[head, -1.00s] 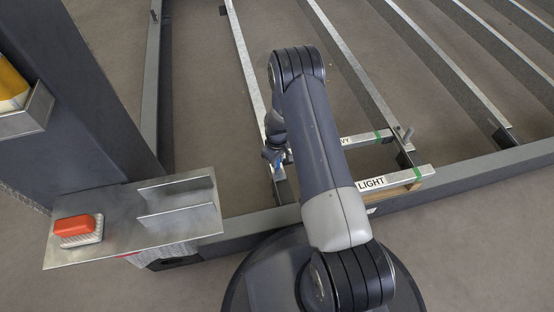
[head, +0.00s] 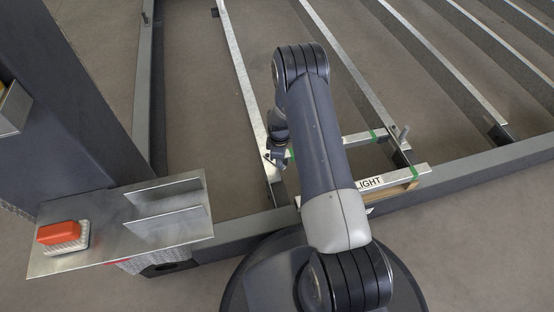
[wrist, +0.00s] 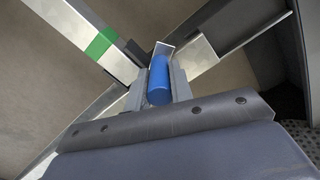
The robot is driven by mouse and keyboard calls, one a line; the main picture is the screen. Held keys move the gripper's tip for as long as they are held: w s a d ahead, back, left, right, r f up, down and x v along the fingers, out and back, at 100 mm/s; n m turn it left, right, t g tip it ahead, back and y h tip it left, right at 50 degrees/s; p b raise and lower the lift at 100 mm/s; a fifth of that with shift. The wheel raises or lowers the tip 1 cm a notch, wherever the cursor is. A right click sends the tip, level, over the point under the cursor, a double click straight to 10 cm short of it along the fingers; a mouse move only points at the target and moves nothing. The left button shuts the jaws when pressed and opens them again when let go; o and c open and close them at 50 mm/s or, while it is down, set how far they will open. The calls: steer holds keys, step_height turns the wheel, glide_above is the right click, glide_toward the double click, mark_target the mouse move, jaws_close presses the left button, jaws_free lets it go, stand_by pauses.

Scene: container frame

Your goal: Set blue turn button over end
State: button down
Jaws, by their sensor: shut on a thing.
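The blue turn button (wrist: 159,82) is a blue cylinder in the wrist view, upright in the picture, between the two grey fingers of my gripper (wrist: 159,88). My gripper is shut on it. A flat metal end piece (wrist: 162,49) shows just beyond it, close to where metal bars meet. In the head view my gripper (head: 279,157) is small, left of my arm, over the left end of the short cross bars. I cannot make out the button in that view, and my arm hides much of the cross bars.
A cross bar labelled LIGHT (head: 395,178) has a green mark and runs right to a post. Long metal rails (head: 243,75) run away across the floor.

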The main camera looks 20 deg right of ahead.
steer(key=w+d+n, duration=0.1)
steer(key=n, duration=0.2)
steer(key=w+d+n+b, duration=0.1)
steer(key=n, duration=0.2)
steer(key=w+n+b, duration=0.1)
steer(key=n, duration=0.1)
steer(key=shift+w+d+n, duration=0.4)
steer(key=shift+w+d+n+b, duration=0.1)
steer(key=shift+w+n+b, duration=0.2)
steer(key=shift+w+n, duration=0.6)
steer(key=shift+s+n, duration=0.25)
steer(key=shift+n, duration=0.05)
steer(key=c, duration=1.3)
jaws_free()
steer(key=shift+o, duration=0.2)
steer(key=shift+r, duration=0.1)
step_height(320, 180, up, 11)
steer(key=p, duration=0.4)
